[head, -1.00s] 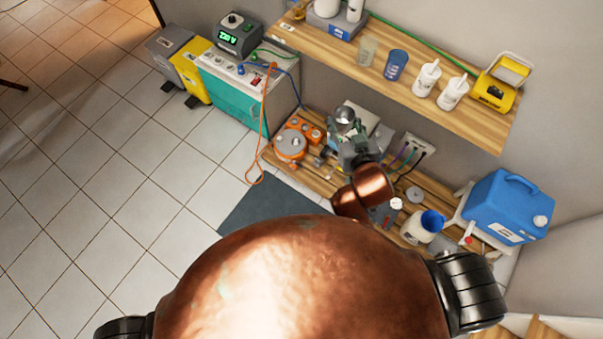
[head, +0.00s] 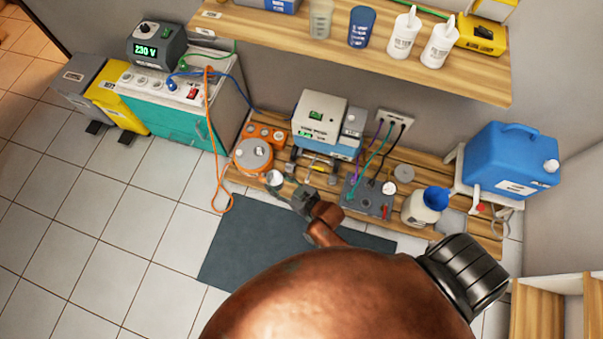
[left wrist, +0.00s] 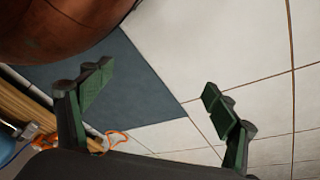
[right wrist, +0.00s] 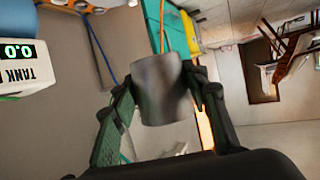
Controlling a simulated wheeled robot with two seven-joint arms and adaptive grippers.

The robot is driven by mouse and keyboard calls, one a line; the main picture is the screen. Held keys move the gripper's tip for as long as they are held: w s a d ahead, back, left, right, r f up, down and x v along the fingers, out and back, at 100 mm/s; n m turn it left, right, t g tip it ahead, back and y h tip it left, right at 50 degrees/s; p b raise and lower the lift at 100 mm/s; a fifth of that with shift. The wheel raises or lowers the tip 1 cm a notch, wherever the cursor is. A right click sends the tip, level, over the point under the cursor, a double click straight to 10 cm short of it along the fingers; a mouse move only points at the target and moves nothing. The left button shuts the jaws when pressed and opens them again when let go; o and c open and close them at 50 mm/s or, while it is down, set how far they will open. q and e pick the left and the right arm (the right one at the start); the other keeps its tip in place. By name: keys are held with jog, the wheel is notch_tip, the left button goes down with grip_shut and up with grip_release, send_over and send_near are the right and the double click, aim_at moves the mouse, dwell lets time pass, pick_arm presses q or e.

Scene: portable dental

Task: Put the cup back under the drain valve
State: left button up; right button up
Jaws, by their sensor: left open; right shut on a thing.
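A grey metal cup (right wrist: 163,92) is held between the fingers of my right gripper (right wrist: 165,85) in the right wrist view. In the head view the cup (head: 272,178) is small, in front of the low bench, just below the orange round device. My right gripper (head: 288,186) is shut on it. The white and blue machine (head: 330,125) stands on the bench, up and right of the cup, with small fittings (head: 320,165) at its lower front. I cannot make out the drain valve for certain. My left gripper (left wrist: 157,82) is open and empty above the floor.
The orange device (head: 253,155) is close to the cup. A grey box with cables (head: 367,197) and a white bottle with blue funnel (head: 425,205) stand right along the low bench. An orange cable (head: 213,140) hangs left. A wooden shelf (head: 400,65) overhangs the back.

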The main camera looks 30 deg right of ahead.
pick_arm(q)
jog(key=w+d+r+t+h+b, duration=0.1)
jog(key=w+d+r+t+b, duration=0.2)
jog(key=w+d+r+b, duration=0.3)
jog(key=w+b, duration=0.3)
jog(key=b, duration=0.2)
jog(key=shift+w+d+n+h+b, duration=0.15)
jog(key=shift+w+n+h+b, duration=0.15)
jog(key=shift+b, duration=0.1)
pick_arm(e)
jog(key=s+d+f+m+h, duration=0.1)
jog(key=s+d+f, duration=0.3)
jog(key=f, duration=0.7)
jog(key=s+d+f+m+h, duration=0.2)
jog(key=s+d+f, duration=0.3)
jog(key=f, duration=0.6)
jog(key=s+d+f+m+t+h, duration=0.1)
jog(key=s+d+f, duration=0.4)
jog(key=f, duration=0.6)
jog(key=shift+d+f+h, duration=0.3)
jog(key=shift+d+h, duration=0.25)
jog(key=shift+h, duration=0.15)
